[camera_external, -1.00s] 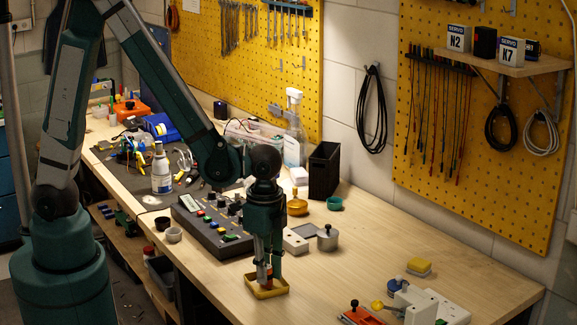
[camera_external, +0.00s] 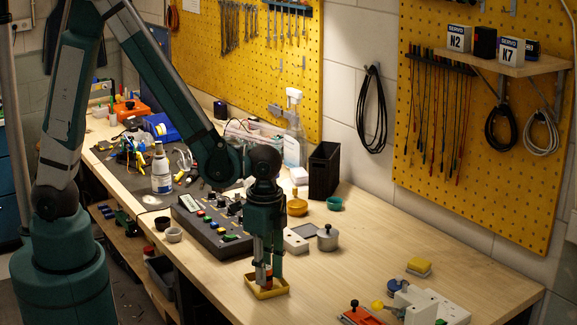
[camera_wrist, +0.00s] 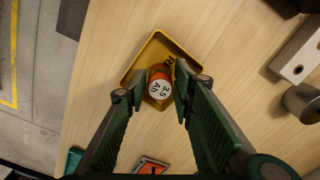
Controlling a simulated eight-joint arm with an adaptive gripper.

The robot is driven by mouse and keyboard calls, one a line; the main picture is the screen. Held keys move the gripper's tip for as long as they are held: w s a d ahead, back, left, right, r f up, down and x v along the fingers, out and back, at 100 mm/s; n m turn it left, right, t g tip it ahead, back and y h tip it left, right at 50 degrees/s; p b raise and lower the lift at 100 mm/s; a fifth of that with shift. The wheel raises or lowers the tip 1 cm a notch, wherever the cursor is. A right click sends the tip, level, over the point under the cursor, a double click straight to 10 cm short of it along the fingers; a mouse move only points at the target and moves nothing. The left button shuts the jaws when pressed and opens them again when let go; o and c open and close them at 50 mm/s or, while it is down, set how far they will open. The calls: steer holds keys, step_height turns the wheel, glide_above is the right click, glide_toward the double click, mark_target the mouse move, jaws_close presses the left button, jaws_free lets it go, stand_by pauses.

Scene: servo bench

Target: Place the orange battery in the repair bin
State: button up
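The orange battery (camera_wrist: 159,83) stands at the yellow tray, its pale round end with dark lettering facing the wrist camera. In the external view its orange side (camera_external: 267,272) shows low between my fingers. The shallow yellow tray (camera_wrist: 150,50), probably the repair bin, has dark lettering partly hidden by the battery; it also shows near the bench's front edge (camera_external: 270,294). My gripper (camera_wrist: 160,88) points down over it, one finger close on each side of the battery. I cannot tell whether the fingers touch it. The battery's lower end is hidden.
A grey control box (camera_external: 212,225) with coloured buttons stands left of my gripper. A metal pot (camera_external: 327,239) and a white block (camera_external: 295,242) stand behind it. An orange device (camera_external: 360,316) lies at the front right. The bench between is clear.

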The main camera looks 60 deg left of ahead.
step_height(320, 180, up, 12)
steer(key=p, duration=0.1)
stand_by(0.8)
steer(key=shift+r, duration=0.1)
stand_by(0.6)
steer(key=s+a+r+n+t, duration=0.1)
steer(key=a+r+n, duration=0.3)
steer(key=a, duration=0.6)
steer(key=s+a+r+n+t, duration=0.2)
steer(key=a+r+n+t, duration=0.1)
steer(key=a, duration=0.8)
steer(key=s+a+r+n+t, duration=0.1)
steer(key=a+r+n+t, duration=0.2)
steer(key=a, duration=0.8)
step_height(320, 180, up, 4)
steer(key=n, duration=0.2)
steer(key=shift+s+n, duration=0.3)
steer(key=shift+s, duration=0.05)
